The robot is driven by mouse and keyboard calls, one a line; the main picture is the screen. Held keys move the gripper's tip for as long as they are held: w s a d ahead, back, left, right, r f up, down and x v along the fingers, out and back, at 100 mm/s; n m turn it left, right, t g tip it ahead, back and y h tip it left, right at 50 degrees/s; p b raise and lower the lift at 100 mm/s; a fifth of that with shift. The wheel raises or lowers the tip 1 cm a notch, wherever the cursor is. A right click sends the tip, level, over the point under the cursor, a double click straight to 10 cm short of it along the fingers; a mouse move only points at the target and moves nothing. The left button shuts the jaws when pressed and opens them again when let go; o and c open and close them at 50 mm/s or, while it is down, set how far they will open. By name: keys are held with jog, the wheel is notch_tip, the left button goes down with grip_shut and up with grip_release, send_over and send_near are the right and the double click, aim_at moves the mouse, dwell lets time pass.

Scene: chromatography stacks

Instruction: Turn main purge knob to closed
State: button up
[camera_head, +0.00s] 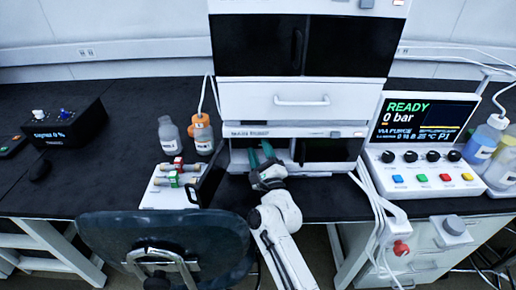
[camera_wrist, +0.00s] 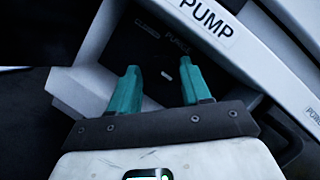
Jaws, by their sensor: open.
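My gripper (camera_head: 261,153) reaches into the open left part of the lowest module of the stack, the main pump (camera_head: 240,133). In the wrist view, my gripper's (camera_wrist: 160,68) two teal fingers are spread apart, facing a dark panel (camera_wrist: 150,45) that bears small CLOSED and PURGE lettering. A small white mark (camera_wrist: 165,75) shows between the fingers. The purge knob's outline is too dark to make out, so its turn and any contact with the fingers cannot be told. The white PUMP label (camera_wrist: 208,18) is just above right of the fingers.
A white frame edge (camera_wrist: 262,55) runs close along the right of my gripper. Left of the stack are an open black door (camera_head: 208,180), a tray with red and green valves (camera_head: 172,195) and bottles (camera_head: 203,135). A READY console (camera_head: 425,120) stands right. A chair (camera_head: 165,235) is in front.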

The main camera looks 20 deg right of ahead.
jog(key=shift+x, duration=0.8)
jog(key=c, duration=0.8)
